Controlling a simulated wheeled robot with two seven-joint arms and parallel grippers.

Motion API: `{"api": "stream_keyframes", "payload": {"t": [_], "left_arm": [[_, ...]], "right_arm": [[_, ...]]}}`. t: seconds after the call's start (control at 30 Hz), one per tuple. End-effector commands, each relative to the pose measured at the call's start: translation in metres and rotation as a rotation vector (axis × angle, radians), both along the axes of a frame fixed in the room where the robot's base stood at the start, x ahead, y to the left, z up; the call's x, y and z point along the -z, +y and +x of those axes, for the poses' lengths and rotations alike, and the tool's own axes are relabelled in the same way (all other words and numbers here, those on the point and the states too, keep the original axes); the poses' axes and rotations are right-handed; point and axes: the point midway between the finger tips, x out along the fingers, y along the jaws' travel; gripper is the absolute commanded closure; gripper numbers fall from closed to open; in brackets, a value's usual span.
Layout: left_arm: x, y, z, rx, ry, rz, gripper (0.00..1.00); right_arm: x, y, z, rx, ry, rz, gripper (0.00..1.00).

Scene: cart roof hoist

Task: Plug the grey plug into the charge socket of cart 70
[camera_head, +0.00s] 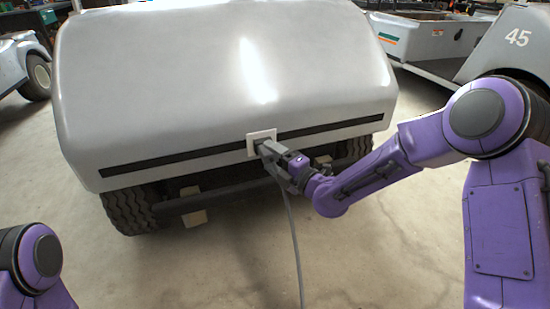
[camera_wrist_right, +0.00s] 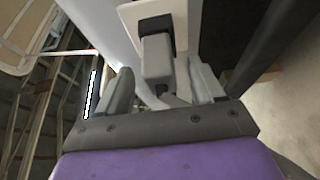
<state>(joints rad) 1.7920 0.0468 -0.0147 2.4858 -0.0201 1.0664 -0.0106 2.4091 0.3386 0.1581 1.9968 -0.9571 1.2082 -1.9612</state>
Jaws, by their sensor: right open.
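A silver-grey cart (camera_head: 190,75) faces me; no number shows on it. My right gripper (camera_head: 272,152) is open around the plug, one finger on each side, with gaps visible in the right wrist view (camera_wrist_right: 158,80). A grey cable (camera_head: 293,240) hangs from the plug. My left gripper is not in view.
A cart marked 45 (camera_head: 500,45) stands at the back right, and another cart (camera_head: 22,65) is at the far left. The cart's tyre (camera_head: 130,208) and dark underside are below the socket. The concrete floor (camera_head: 370,265) in front is clear apart from the cable.

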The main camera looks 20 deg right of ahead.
Motion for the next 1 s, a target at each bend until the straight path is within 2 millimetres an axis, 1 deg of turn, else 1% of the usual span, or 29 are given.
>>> {"api": "stream_keyframes", "payload": {"t": [0.03,0.13,0.2,0.27,0.4,0.5,0.6,0.73,1.0], "left_arm": [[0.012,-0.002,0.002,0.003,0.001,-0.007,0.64],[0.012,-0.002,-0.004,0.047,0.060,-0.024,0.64],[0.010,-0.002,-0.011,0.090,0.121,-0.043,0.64],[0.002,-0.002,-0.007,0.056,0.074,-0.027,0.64],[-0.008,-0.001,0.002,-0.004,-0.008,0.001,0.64],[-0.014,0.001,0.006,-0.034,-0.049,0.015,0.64],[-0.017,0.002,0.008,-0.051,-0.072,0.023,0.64],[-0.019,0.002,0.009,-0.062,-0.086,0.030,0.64],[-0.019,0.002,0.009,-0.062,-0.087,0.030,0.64]], "right_arm": [[0.008,0.000,0.000,-0.001,0.000,0.000,0.32],[0.008,0.000,0.000,-0.001,0.001,0.000,0.32],[0.007,-0.001,-0.002,-0.001,0.001,0.000,0.32],[0.003,-0.010,-0.020,0.000,0.002,0.002,0.32],[0.001,-0.029,-0.054,0.002,0.000,0.007,0.32],[0.001,-0.039,-0.074,0.002,-0.001,0.008,0.32],[0.001,-0.047,-0.088,0.002,-0.003,0.010,0.32],[0.001,-0.051,-0.096,0.002,-0.004,0.010,0.32],[0.001,-0.051,-0.096,0.001,-0.004,0.010,0.32]]}}
